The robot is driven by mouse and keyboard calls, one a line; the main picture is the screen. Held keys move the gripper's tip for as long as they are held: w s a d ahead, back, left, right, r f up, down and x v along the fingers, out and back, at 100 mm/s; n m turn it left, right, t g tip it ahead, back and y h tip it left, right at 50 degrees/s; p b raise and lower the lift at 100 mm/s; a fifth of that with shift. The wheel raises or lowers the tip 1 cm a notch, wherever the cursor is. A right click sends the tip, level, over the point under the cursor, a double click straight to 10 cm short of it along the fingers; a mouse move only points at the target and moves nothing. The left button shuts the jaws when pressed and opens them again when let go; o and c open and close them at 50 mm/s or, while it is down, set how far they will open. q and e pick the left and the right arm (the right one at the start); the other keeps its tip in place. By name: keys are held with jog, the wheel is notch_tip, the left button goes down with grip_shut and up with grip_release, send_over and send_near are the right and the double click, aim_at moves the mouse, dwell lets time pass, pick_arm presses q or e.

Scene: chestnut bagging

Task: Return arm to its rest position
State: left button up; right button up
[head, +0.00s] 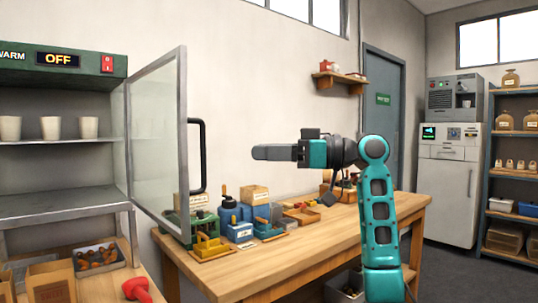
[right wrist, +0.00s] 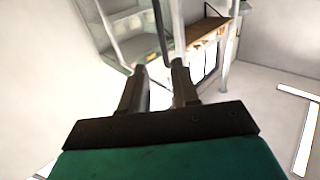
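My right gripper (head: 258,152) is raised in the middle of the head view, pointing left towards the open glass door (head: 158,140) of the warming cabinet. It hangs in the air above the wooden workbench. In the right wrist view its two fingers (right wrist: 160,72) stand apart with nothing between them. My right arm rises from the lower right of the head view. My left arm and gripper are not in view.
The door's black handle (head: 199,155) is left of my right gripper. The wooden workbench (head: 275,262) below carries several tools and boxes. Pale cups (head: 50,128) stand in the cabinet. A blue shelf (head: 513,235) and a white machine (head: 443,185) stand at the right.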

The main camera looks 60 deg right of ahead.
dwell(0.6)
